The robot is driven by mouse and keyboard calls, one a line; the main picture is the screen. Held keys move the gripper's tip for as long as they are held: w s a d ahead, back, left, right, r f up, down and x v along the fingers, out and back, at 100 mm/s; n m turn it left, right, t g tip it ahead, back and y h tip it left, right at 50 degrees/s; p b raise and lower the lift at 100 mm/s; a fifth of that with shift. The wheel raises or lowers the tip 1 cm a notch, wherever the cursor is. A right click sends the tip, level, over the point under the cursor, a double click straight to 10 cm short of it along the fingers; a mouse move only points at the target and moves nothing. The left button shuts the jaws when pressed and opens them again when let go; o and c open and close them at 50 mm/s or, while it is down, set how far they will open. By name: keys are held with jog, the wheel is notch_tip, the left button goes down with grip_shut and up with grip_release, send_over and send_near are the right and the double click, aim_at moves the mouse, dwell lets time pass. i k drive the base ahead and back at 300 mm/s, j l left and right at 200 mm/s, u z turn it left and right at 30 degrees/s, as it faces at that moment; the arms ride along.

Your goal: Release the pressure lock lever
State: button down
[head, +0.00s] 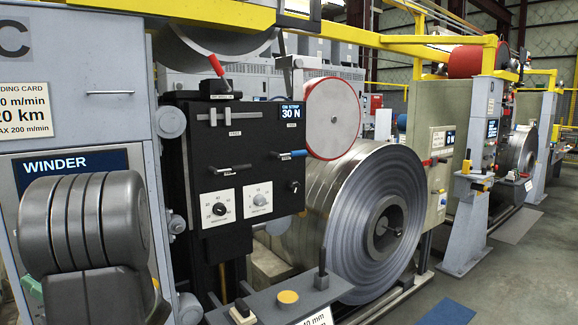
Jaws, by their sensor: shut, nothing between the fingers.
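The black control panel (240,160) stands left of centre and carries several levers. A lever with a red grip (216,65) stands on its top edge, tilted up to the left; the label on its base is too small to read. A lever with a black grip (234,168) and one with a blue grip (291,154) stick out lower on the panel, both near level. I cannot tell from the labels which is the pressure lock. Part of my arm fills the lower left, and my gripper's fingers do not show.
A red-rimmed disc (332,118) and a large steel strip coil (345,200) are right of the panel. A grey ledge (265,304) with a yellow button lies below. A yellow rail (400,40) runs overhead. Floor is open at the lower right.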

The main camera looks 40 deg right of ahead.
aim_at(294, 154)
jog(key=z, duration=1.75)
jog(key=i, duration=0.75)
jog(key=i+l, duration=0.15)
jog(key=i, duration=0.55)
